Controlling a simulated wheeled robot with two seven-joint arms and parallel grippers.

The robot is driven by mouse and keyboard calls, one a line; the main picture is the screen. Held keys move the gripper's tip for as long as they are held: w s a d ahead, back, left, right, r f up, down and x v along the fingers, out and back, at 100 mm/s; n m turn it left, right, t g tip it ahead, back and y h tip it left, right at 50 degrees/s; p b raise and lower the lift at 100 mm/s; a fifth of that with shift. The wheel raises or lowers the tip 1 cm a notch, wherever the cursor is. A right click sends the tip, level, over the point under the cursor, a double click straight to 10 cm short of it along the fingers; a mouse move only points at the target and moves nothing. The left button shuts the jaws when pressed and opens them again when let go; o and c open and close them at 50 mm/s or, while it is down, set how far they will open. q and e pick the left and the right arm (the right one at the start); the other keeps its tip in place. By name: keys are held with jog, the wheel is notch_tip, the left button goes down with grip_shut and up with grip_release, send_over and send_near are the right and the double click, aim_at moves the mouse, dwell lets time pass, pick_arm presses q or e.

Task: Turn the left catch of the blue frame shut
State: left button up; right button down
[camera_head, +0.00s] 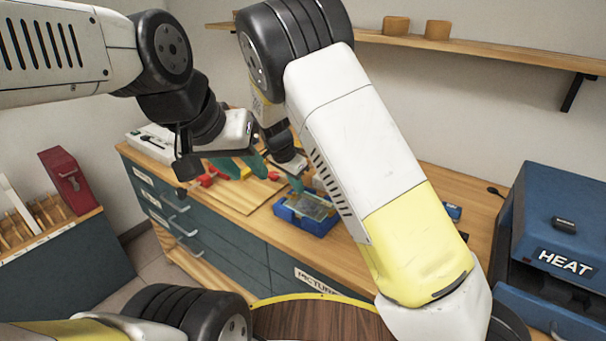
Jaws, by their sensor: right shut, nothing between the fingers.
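The blue frame (312,228) lies on the wooden workbench, near its front edge, with a greyish panel inside it. Its catches are too small to make out, and my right arm covers its right side. My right gripper (297,184) is shut and empty, with its teal fingertips at the back left part of the frame; I cannot tell whether they touch it. My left gripper (240,167) is open over the bench, left of and behind the frame, with its teal fingers apart and nothing seen between them.
Red pieces (207,179) and a wooden board (236,194) lie left of the frame. A white device (152,143) stands at the bench's left end. A blue HEAT machine (560,225) stands at right. A shelf (480,48) hangs above. A red box (65,180) is far left.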

aim_at(293, 197)
jog(key=shift+s+m, duration=0.25)
jog(key=shift+m, duration=0.65)
jog(key=shift+a, duration=0.1)
jog(key=shift+w+a, duration=0.15)
jog(key=shift+a, duration=0.6)
jog(key=w+d, duration=0.1)
jog(key=w+d+r, duration=0.1)
jog(key=d, duration=0.1)
jog(key=shift+w+d+r, duration=0.1)
jog(key=shift+r, duration=0.05)
jog(key=v, duration=0.9)
jog(key=shift+w+a, duration=0.25)
jog(key=shift+a, duration=0.1)
